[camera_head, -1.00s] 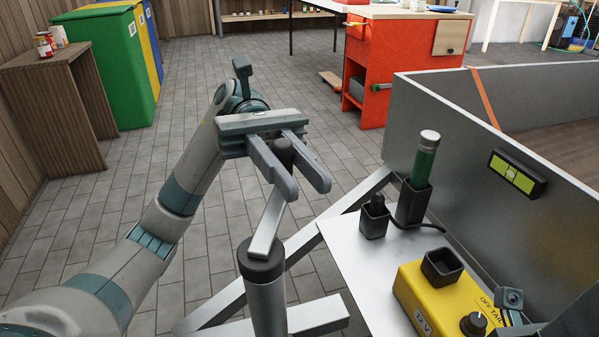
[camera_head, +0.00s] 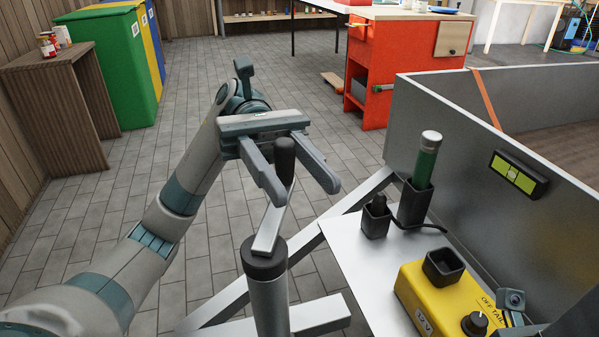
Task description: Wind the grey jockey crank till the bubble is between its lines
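The jockey crank has a grey arm (camera_head: 271,225) on top of an upright grey post (camera_head: 268,300), with a dark upright handle (camera_head: 285,157) at its far end. My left gripper (camera_head: 305,194) is open around that handle, one finger on each side, with a visible gap to the right finger. The level (camera_head: 519,174) is a black-framed yellow-green vial on the grey trailer wall (camera_head: 455,140). Its bubble and lines are too small to place surely. My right gripper's fingers are not in view; a teal-grey part, probably of my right arm, shows at the lower right.
A white board (camera_head: 355,250) beside the post bears a yellow box (camera_head: 420,300) with a knob, and black holders, one with a green cylinder (camera_head: 426,160). A grey frame beam (camera_head: 340,208) runs behind the crank.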

